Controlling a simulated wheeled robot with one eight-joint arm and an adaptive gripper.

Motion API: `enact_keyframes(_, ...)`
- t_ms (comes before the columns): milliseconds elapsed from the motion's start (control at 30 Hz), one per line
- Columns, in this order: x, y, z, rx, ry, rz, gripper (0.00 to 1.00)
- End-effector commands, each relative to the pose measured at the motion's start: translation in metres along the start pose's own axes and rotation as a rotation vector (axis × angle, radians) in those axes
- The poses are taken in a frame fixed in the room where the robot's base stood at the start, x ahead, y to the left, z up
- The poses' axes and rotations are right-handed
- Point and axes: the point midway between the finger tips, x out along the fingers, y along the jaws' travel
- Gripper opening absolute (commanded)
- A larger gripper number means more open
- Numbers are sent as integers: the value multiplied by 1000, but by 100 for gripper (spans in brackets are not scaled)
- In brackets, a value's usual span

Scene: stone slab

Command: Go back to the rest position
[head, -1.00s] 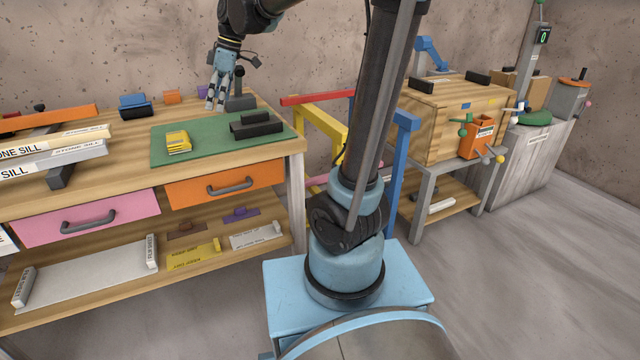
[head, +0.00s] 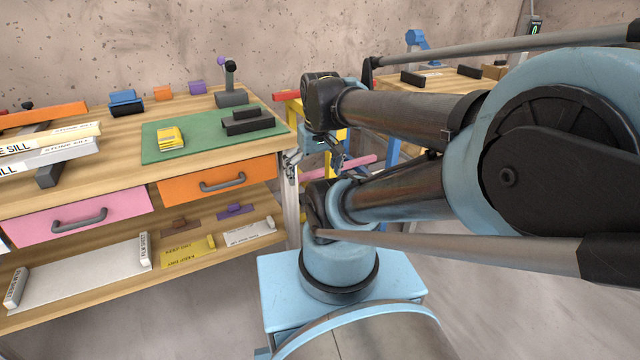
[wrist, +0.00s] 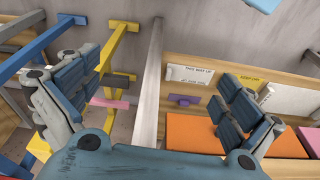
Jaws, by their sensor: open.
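My gripper (head: 314,162) hangs just off the right end of the wooden workbench (head: 105,190), near the bench's front right leg. Its fingers are spread and nothing is between them. In the wrist view my gripper (wrist: 160,105) is open, with blue fingers at left and right and a grey post between them. My arm is folded back toward the camera and covers much of the right half of the head view.
The bench top holds a green mat (head: 190,148) with a yellow block (head: 171,138) and black blocks (head: 247,121). An orange drawer (head: 217,182) and a pink drawer (head: 80,215) are shut. A blue, yellow and red rack (head: 385,150) stands behind my arm. Floor shows at lower right.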

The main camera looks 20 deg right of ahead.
Motion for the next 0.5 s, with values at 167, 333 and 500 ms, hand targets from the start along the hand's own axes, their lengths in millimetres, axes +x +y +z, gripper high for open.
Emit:
enact_keyframes(167,18,11,23,108,4,30,100)
enact_keyframes(333,21,14,27,132,5,37,100)
enact_keyframes(500,21,13,26,131,5,36,100)
